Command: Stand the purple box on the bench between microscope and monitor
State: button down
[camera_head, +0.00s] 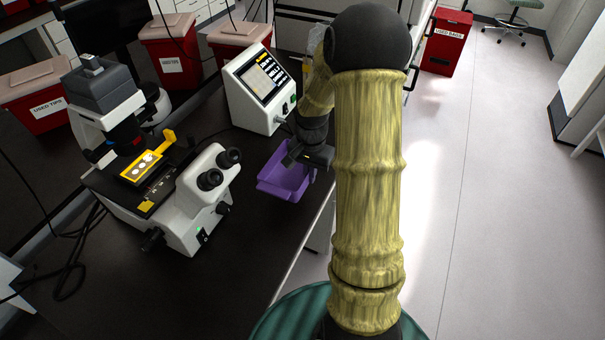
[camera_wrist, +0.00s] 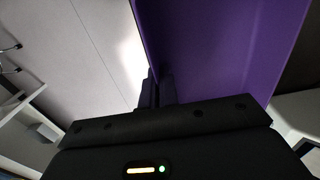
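The purple box (camera_head: 284,180) is an open tray-like bin in the head view, between the microscope (camera_head: 190,205) and the monitor (camera_head: 262,88). It appears upright over the black bench, near its right edge. Whether its bottom touches the bench is not clear. My gripper (camera_head: 306,157) is at the box's upper right rim. In the wrist view, the fingers (camera_wrist: 158,92) sit closed on either side of the purple wall (camera_wrist: 225,45). The far inside of the box is partly hidden by my gripper.
The black bench (camera_head: 115,285) is bare in front of the microscope. Red used-tips bins (camera_head: 167,52) stand behind, along the back. Loose cables lie at the left. The bench's right edge drops to the floor, where a red bin (camera_head: 446,42) stands.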

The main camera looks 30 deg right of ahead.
jog(key=f, duration=0.4)
jog(key=f+p, duration=0.1)
jog(key=shift+s+f, duration=0.25)
jog(key=shift+f, duration=0.15)
jog(key=shift+f+p, duration=0.6)
jog(key=shift+f, duration=1.45)
